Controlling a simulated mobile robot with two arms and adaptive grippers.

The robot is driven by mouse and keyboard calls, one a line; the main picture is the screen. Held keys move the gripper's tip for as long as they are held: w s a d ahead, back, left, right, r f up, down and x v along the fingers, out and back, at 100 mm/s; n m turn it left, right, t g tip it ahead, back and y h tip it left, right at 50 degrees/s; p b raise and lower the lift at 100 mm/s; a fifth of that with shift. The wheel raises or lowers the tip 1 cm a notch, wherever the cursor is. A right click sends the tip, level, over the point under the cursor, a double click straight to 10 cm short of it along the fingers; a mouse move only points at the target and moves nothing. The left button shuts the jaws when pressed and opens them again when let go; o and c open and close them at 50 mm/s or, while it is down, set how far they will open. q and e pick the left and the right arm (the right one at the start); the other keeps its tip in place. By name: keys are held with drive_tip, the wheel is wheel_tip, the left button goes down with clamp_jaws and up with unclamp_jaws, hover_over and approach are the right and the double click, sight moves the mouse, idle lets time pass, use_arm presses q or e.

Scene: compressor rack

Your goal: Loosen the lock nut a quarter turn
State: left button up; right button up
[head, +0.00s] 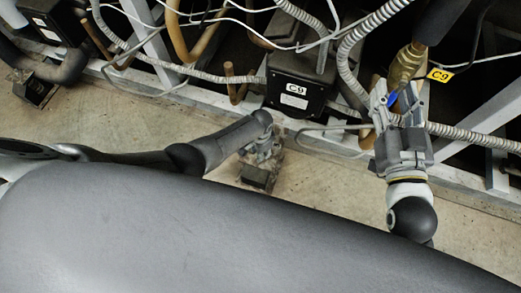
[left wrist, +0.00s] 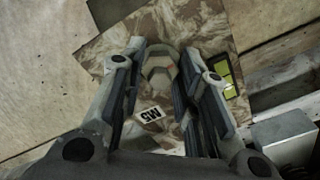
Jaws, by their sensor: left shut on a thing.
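The lock nut (left wrist: 160,72) is a pale, worn hexagonal nut on a stained square plate (left wrist: 205,28), seen in the left wrist view. My left gripper (left wrist: 162,55) has its two fingers on either side of the nut and is shut on it. In the head view my left gripper (head: 262,148) points down at a small floor mount (head: 256,178); the nut cannot be made out there. My right gripper (head: 398,92) is upright at the right, its fingers apart, close to a brass fitting (head: 407,64) and a small blue part.
A label reading M5 (left wrist: 150,114) lies on the plate, and a yellow-green piece (left wrist: 222,74) is beside the right finger. A black box marked C9 (head: 296,82), a yellow C9 tag (head: 439,75), grey conduits and a metal frame rail stand behind the arms.

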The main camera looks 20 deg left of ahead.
use_arm(q)
drive_tip(key=o, duration=1)
drive_tip(key=shift+r, duration=0.15)
wheel_tip(320, 180, up, 12)
drive_tip(key=shift+f, duration=0.15)
idle(0.6)
drive_tip(key=shift+s, duration=0.1)
